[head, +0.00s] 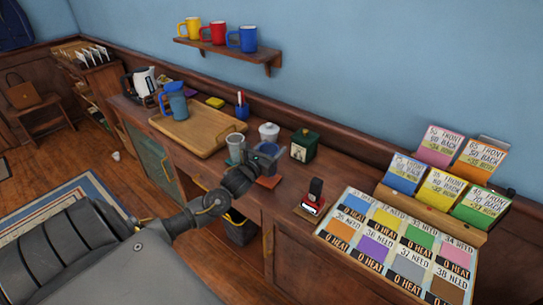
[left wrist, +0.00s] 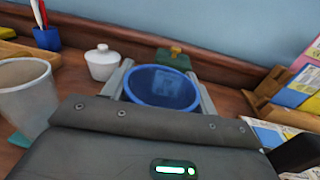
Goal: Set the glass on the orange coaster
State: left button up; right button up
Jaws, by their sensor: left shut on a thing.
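My left gripper (head: 264,157) is shut on a blue glass (head: 269,148) above the desk. In the left wrist view the blue glass (left wrist: 162,86) sits upright between the two fingers, its open rim facing up. The orange coaster (head: 268,182) shows on the desk just below the gripper, partly covered by it. I cannot tell whether the glass touches the coaster. The coaster is hidden in the left wrist view. My right gripper is in neither view.
A pale grey cup (head: 235,147) stands on a teal coaster (left wrist: 20,140) close left of the gripper. A white lidded jar (head: 268,132) and a green box (head: 304,145) stand behind. A black device (head: 314,191) and a card board (head: 398,245) are to the right.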

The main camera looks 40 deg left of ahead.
pick_arm(q)
notch_tip(320, 180, down, 3)
jog(key=shift+w, duration=0.1)
jog(key=shift+f, duration=0.15)
jog(key=o, duration=1.4)
jog(key=s+d+b, duration=0.1)
jog(key=s, duration=1.1)
jog(key=shift+d+b, duration=0.25)
jog(key=shift+b, duration=0.15)
